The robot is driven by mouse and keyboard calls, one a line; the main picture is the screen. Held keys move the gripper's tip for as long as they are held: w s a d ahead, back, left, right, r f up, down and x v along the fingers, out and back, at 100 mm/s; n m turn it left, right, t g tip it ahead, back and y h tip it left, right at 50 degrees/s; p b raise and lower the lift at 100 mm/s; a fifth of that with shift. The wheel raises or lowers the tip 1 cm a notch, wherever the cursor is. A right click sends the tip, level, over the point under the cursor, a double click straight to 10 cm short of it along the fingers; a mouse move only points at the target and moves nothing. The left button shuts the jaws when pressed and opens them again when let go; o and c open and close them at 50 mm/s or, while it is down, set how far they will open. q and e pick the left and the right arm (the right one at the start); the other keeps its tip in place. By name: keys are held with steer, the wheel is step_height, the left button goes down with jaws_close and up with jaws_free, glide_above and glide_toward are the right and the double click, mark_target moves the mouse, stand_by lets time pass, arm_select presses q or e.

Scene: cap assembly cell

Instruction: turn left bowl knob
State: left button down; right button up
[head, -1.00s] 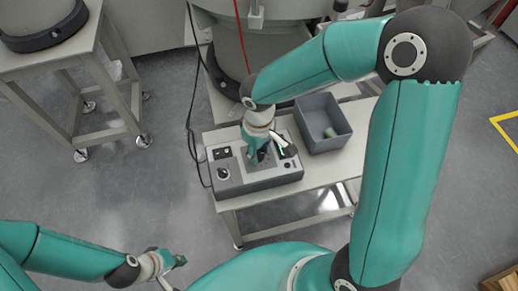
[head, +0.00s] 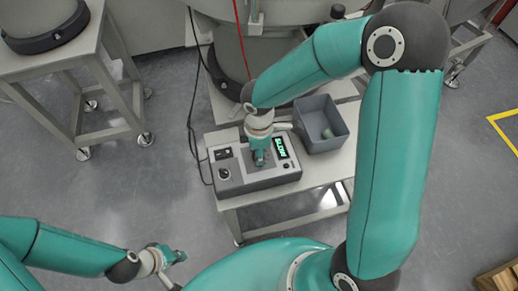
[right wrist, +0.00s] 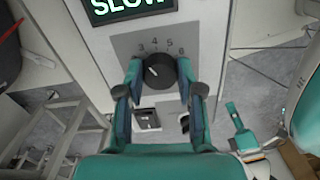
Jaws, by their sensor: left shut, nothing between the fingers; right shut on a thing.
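The control box (head: 262,181) stands on the bench in the head view. Its dark round knob (right wrist: 158,71) shows in the right wrist view, on a grey plate with a number scale including 3, 4, 5 and 6. The knob's white line points to the upper left. My right gripper (right wrist: 160,75) is shut on the knob, one finger at each side; in the head view the gripper (head: 260,158) hides it. A display (right wrist: 130,8) beyond the knob reads SLOW in green. My left gripper (head: 178,255) is shut and empty, low at the left, away from the box.
A grey open bin (head: 322,122) with a small pale green thing inside stands right of the box. A black switch (head: 222,153) and a round fitting (head: 224,174) are on the box's left part. A metal stand (head: 100,60) is at the upper left.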

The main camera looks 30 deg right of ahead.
steer(key=shift+w+n, duration=0.1)
steer(key=shift+n, duration=0.3)
steer(key=o, duration=1.2)
steer(key=shift+c, duration=0.2)
steer(key=shift+r, duration=0.1)
step_height(320, 180, up, 12)
